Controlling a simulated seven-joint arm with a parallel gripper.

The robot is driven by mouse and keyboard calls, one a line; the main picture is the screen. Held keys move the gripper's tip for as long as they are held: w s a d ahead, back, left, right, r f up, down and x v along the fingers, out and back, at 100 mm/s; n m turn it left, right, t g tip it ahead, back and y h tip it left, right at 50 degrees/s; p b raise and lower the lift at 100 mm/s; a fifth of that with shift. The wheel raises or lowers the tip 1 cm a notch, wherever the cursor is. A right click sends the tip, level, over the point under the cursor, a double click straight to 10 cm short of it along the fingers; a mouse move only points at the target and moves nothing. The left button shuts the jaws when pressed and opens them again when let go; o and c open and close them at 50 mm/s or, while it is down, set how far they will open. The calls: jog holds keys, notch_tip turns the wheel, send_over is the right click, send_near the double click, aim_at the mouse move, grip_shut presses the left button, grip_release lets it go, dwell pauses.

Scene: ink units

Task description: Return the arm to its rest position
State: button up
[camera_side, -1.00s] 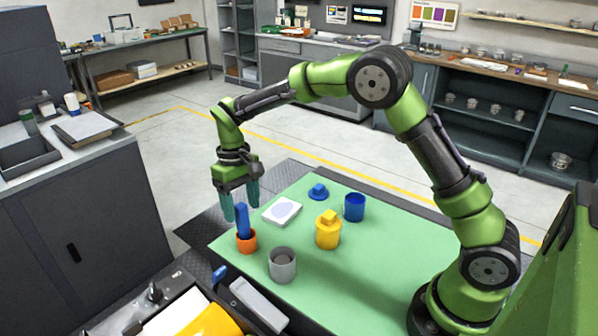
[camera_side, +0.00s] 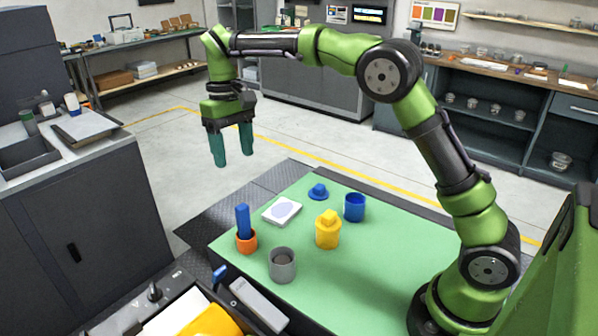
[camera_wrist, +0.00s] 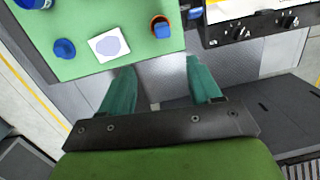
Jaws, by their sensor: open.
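My gripper (camera_side: 233,158) is open and empty, raised in the air above and behind the far left corner of the green mat in the side view. Its two teal fingers point down and stand apart; they also show in the wrist view (camera_wrist: 158,78). The green-topped table (camera_side: 370,265) lies below and to the right. On it, a blue block (camera_side: 242,220) stands upright in an orange cup (camera_side: 247,244). No object touches my gripper.
A grey cup (camera_side: 282,266), a yellow cup with a yellow piece on top (camera_side: 327,232), a blue cup (camera_side: 354,208), a blue lid-like piece (camera_side: 318,192) and a white tile (camera_side: 282,211) stand on the table. A dark cabinet (camera_side: 85,220) is at left.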

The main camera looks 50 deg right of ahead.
jog(key=s+d+m+t, duration=0.1)
jog(key=s+t, duration=0.3)
jog(key=s, duration=0.8)
jog(key=s+d+r+m+t+y, duration=0.1)
jog(key=s+t, duration=0.3)
jog(key=s, duration=0.8)
jog(key=shift+s+d+r+m, duration=0.2)
jog(key=shift+s+d+m, duration=0.2)
jog(key=shift+d+m, duration=0.3)
